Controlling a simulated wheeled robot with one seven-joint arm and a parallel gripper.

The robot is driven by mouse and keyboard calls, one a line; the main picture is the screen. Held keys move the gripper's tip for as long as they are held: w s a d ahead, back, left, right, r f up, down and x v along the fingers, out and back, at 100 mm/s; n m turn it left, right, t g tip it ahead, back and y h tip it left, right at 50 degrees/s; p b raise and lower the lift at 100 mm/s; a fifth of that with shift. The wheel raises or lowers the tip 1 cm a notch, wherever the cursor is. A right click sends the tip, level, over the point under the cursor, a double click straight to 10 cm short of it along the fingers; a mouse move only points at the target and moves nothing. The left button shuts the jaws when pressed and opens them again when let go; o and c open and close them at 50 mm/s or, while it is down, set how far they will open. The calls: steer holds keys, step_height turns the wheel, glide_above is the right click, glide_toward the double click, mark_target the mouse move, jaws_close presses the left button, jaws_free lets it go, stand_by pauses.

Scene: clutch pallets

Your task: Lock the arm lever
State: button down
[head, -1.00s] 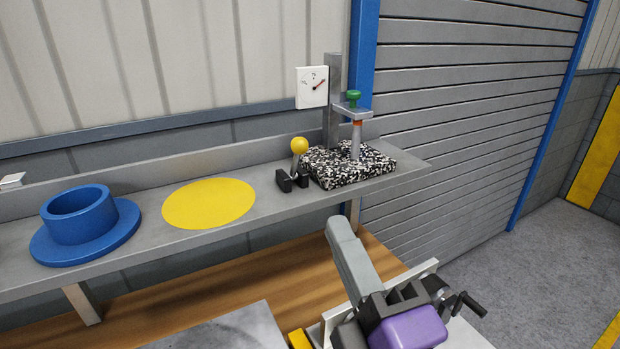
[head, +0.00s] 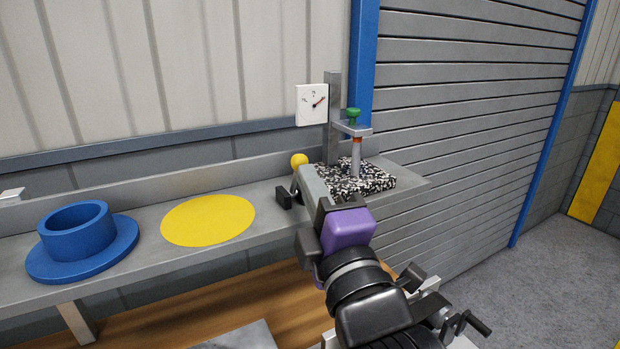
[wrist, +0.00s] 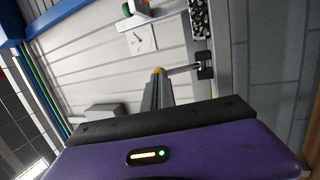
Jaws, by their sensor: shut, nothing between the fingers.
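The lever has a yellow ball knob (head: 299,160) and stands on a black bracket (head: 283,197) on the grey shelf, left of a speckled block. In the head view my gripper (head: 308,170) reaches up from the lower right and hides most of the lever's rod and part of the bracket. In the wrist view the yellow knob (wrist: 158,70) shows just past my shut fingertips (wrist: 157,82), with the rod (wrist: 182,69) running to the black bracket (wrist: 204,65). I cannot tell whether the fingers touch the knob. Nothing is held.
A yellow disc (head: 208,220) and a blue flanged ring (head: 82,240) lie to the left on the shelf (head: 150,212).

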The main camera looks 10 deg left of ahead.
mark_target(300, 156)
steer(key=shift+w+r+p, duration=0.1)
steer(key=shift+r+p, duration=0.05)
steer(key=shift+p, duration=0.15)
steer(key=r+g+p, duration=0.1)
steer(key=p, duration=0.2)
steer(key=shift+w+a+r, duration=0.1)
steer(key=shift+w+a, duration=0.05)
steer(key=shift+w, duration=0.05)
steer(key=p, duration=0.2)
steer(key=r+g+p, duration=0.1)
steer(key=p, duration=0.1)
steer(key=shift+w+a+r+g+h, duration=0.1)
steer(key=shift+w+a+g+h, duration=0.2)
steer(key=shift+w+h, duration=0.1)
steer(key=shift+w+a+n+p, duration=0.15)
steer(key=shift+n+p, duration=0.15)
steer(key=shift+p, duration=0.2)
steer(key=shift+w+a+r+p, duration=0.15)
steer(key=shift+w+a+p, duration=0.1)
steer(key=shift+w+p, duration=0.25)
steer(key=shift+a+r+x, duration=0.15)
steer(key=shift+x, duration=0.85)
steer(key=shift+a+r+x, duration=0.15)
steer(key=shift+x, duration=0.85)
steer(key=shift+s, duration=0.1)
